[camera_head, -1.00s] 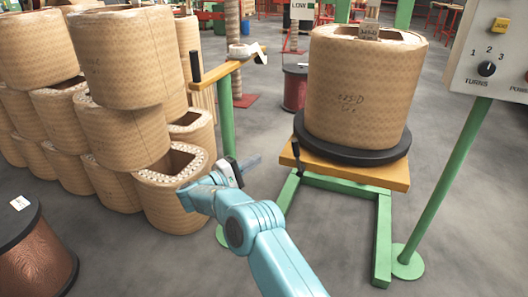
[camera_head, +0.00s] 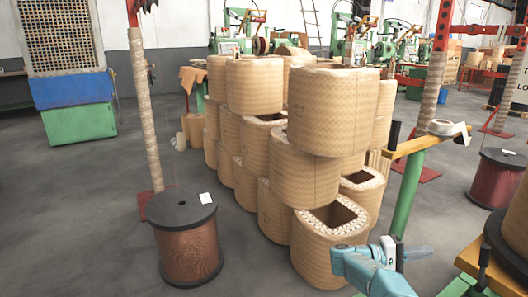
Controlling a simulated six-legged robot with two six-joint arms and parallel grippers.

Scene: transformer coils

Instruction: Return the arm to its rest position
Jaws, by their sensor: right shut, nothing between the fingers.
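My right gripper (camera_head: 418,252) shows at the lower right, on the end of my light blue right arm (camera_head: 368,274). Its fingers are shut with nothing between them and point to the right. It is held out in front of the nearest paper-wrapped coil (camera_head: 318,250), at that coil's lower right; I cannot tell whether they touch. My left gripper and left arm are not in view.
Several brown coils (camera_head: 330,110) are stacked in the middle. A copper wire spool (camera_head: 190,250) stands at the left front. A green post (camera_head: 405,190) with an orange bar and part of the orange-topped stand (camera_head: 470,262) are close on the right. The left floor is open.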

